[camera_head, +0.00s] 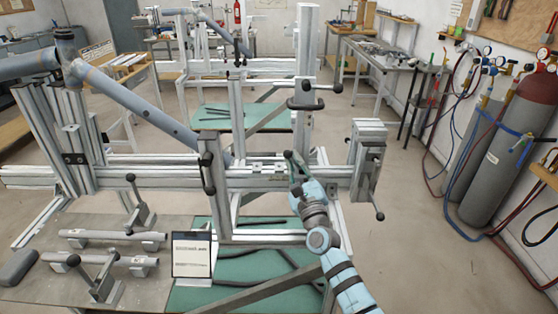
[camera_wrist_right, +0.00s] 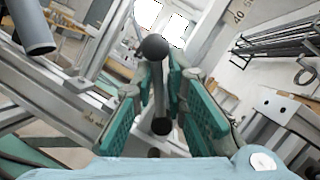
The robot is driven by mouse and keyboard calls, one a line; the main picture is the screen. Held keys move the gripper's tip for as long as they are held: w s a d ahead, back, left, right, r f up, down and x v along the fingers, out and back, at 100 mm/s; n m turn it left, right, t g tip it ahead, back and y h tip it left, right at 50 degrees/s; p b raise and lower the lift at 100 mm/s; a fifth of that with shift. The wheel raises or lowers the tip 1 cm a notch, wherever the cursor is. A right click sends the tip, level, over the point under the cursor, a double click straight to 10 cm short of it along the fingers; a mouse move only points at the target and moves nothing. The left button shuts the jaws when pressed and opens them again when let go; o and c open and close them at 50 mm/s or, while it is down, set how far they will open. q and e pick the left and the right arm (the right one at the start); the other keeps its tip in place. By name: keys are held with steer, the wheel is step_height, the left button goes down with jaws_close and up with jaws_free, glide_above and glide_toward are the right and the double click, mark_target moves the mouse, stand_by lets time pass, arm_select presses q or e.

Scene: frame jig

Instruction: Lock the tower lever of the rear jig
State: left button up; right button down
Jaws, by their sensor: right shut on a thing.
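My right gripper (camera_head: 294,168) is at the crossbeam (camera_head: 262,178) of the near jig, just left of the block at the beam's right end. In the right wrist view, its green-padded fingers (camera_wrist_right: 160,98) are shut on a slim lever (camera_wrist_right: 157,82) with a black ball knob (camera_wrist_right: 154,47) sticking out beyond them. The tower (camera_head: 305,50) is a tall aluminium upright behind the beam. It carries a clamp with a dark handle (camera_head: 305,105) and a ball-ended lever (camera_head: 325,88). I cannot tell whether the gripped lever is the tower lever. My left gripper is not in view.
A grey-blue frame tube (camera_head: 140,112) slants across the near jig. Ball-handled clamps (camera_head: 138,208) stand on the bench at left, near a small sign (camera_head: 192,256). A block with a ball lever (camera_head: 367,160) is at the beam's right end. Gas cylinders (camera_head: 505,150) stand at right.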

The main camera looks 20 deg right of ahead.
steer(key=shift+s+d+r+m+h+b, duration=0.15)
steer(key=shift+d+m+h+b, duration=0.35)
steer(key=shift+m, duration=0.85)
steer(key=shift+s+d+r+m+h+b, duration=0.2)
steer(key=shift+m+h+b, duration=0.35)
steer(key=shift+m+h, duration=0.65)
steer(key=shift+s+d+r+m+h+b, duration=0.1)
steer(key=shift+d+m+h+b, duration=0.35)
steer(key=shift+m, duration=1.1)
steer(key=shift+m+h, duration=0.25)
steer(key=shift+m, duration=0.05)
steer(key=c, duration=1.7)
jaws_free()
steer(key=shift+s+f, duration=0.1)
steer(key=shift+s+a+f, duration=0.1)
steer(key=shift+s+f, duration=0.1)
steer(key=shift+s, duration=0.05)
steer(key=v, duration=1.1)
steer(key=shift+s, duration=0.3)
